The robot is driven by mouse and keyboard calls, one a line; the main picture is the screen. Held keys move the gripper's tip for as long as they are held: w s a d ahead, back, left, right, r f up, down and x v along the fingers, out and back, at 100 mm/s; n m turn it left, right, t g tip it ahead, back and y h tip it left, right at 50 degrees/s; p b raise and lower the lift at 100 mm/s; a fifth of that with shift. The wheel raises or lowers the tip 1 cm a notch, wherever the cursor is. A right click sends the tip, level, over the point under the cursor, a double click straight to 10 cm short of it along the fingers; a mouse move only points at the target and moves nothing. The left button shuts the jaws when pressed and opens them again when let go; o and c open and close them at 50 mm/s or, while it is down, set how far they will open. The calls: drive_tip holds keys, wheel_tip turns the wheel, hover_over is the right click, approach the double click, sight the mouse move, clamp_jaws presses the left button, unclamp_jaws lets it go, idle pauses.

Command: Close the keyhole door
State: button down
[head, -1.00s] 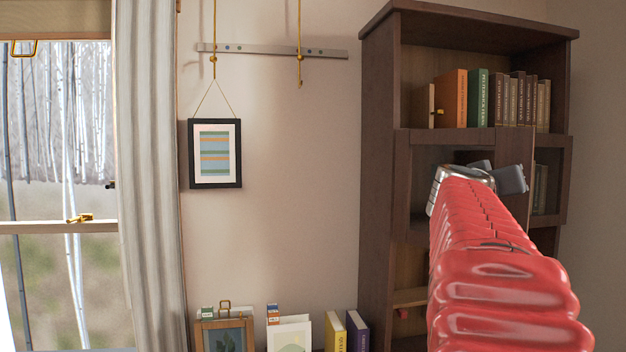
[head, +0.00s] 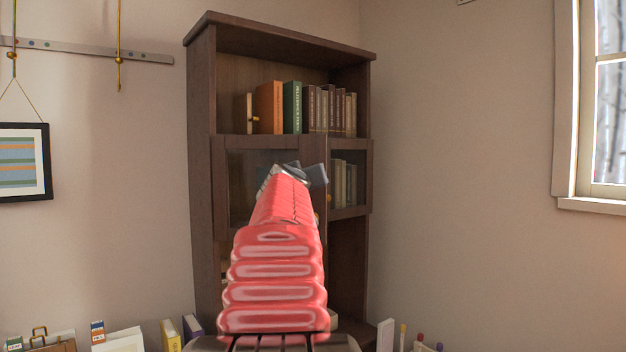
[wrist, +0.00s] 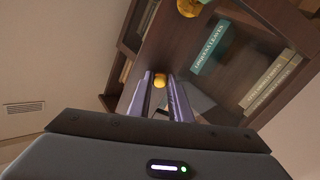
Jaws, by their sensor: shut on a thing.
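My gripper (head: 308,174) is at this panel, and my red arm hides much of the compartment. In the wrist view, the fingers of my gripper (wrist: 160,82) are close together around a small brass knob (wrist: 160,80) and look shut on it. I cannot make out a keyhole.
Books, including a green one (head: 292,107), stand on the upper shelf beside a small wooden piece with a brass knob (head: 255,119). Several items stand low along the wall. A window (head: 607,115) is at the right. The wall right of the bookcase is bare.

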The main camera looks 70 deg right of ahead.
drive_tip(key=shift+w+d, duration=0.1)
drive_tip(key=shift+w, duration=0.05)
drive_tip(key=c, duration=1.8)
unclamp_jaws()
drive_tip(key=shift+o, duration=0.9)
drive_tip(key=v, duration=1.3)
drive_tip(key=shift+s+a, duration=0.2)
drive_tip(key=shift+a, duration=0.15)
drive_tip(key=shift+f, duration=0.1)
